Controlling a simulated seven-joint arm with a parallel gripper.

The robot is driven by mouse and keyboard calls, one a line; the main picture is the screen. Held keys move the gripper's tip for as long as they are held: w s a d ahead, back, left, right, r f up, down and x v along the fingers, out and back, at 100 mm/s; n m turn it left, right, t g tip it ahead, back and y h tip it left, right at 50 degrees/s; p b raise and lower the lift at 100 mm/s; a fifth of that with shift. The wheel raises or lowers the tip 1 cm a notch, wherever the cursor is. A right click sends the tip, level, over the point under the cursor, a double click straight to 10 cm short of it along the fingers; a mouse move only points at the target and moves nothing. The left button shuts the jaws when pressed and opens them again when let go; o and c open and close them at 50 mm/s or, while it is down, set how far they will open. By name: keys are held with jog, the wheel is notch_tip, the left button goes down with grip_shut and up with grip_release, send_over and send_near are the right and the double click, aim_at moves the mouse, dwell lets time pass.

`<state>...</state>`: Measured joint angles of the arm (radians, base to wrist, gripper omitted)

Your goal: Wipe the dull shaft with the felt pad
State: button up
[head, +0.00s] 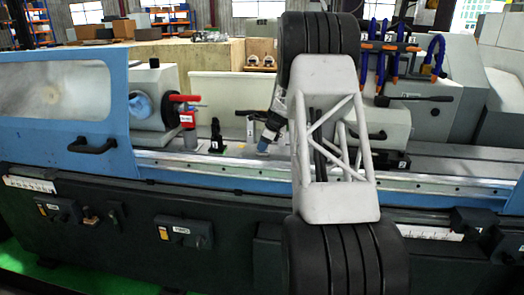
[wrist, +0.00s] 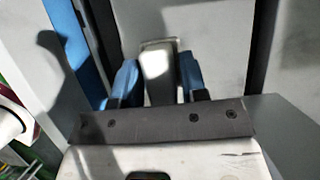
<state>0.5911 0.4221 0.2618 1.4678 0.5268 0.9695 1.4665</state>
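My gripper (head: 267,138) is low over the machine bed near the middle of the head view, pointing down and to the left. In the wrist view its two blue fingers (wrist: 158,85) stand apart. A pale grey block-like shape (wrist: 158,70) shows between them. I cannot tell whether it is gripped, lies beyond the fingers, or is the felt pad. I cannot make out the dull shaft for certain; my arm covers part of the bed in the head view.
A black stand (head: 216,136) and a red-handled part (head: 187,112) are left of my gripper. The blue door (head: 95,130) with its window is at far left. The bed rail (head: 200,165) runs along the front.

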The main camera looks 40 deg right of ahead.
jog(key=c, duration=0.6)
jog(key=shift+o, duration=0.2)
jog(key=shift+r, duration=5)
jog(key=shift+n, duration=0.3)
